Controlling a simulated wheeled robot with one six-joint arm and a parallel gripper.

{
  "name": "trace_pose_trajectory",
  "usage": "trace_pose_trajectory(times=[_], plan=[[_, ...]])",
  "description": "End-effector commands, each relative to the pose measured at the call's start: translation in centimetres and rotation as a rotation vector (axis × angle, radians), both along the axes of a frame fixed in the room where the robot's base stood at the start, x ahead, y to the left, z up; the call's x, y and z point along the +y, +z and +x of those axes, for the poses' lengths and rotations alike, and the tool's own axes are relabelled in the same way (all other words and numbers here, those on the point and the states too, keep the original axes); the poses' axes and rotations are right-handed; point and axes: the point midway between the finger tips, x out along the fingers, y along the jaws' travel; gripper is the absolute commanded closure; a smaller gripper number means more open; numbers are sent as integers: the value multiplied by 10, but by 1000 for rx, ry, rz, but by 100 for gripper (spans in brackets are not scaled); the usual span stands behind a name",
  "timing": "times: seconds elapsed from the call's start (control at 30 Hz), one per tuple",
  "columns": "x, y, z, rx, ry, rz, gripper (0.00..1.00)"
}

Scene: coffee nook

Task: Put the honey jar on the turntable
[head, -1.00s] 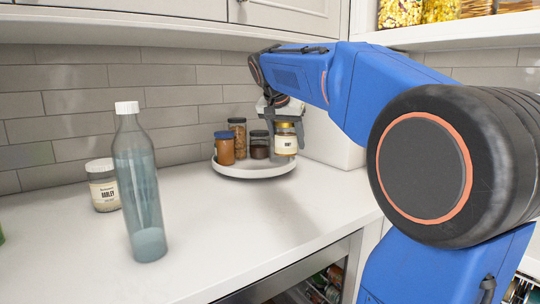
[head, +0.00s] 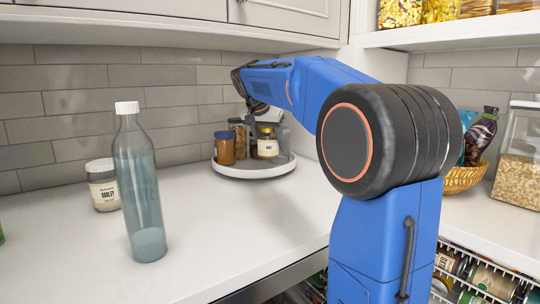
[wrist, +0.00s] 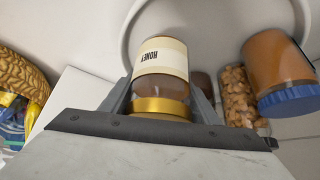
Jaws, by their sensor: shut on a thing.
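The honey jar (head: 267,149), clear with a cream label and gold lid, is upright over the turntable, right of its middle. It also shows in the wrist view (wrist: 162,60), its label reading HONEY. My gripper (wrist: 160,98) is shut on it, one finger on each side. The turntable (head: 254,176) is a round white tray with a raised rim at the back of the counter. I cannot tell whether the jar's base touches it.
On the turntable stand an orange-brown jar with a blue lid (wrist: 278,62) and a jar of nuts (wrist: 238,92), close beside the honey jar. A dark jar is mostly hidden. A tall bottle (head: 140,190) and a barley jar (head: 103,190) stand left. The counter's middle is clear.

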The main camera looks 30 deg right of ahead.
Motion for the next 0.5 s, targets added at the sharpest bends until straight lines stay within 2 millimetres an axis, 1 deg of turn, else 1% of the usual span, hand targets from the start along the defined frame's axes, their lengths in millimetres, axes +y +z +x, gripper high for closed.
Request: trace_pose_trajectory(times=[0.17, 0.27, 0.4, 0.5], plan=[[0, -8, -1, 0, 0, 0, 81], [0, -17, -1, 0, 1, 0, 81], [0, -35, -1, 0, 1, 0, 81], [0, -41, 3, 0, 0, 0, 81]])
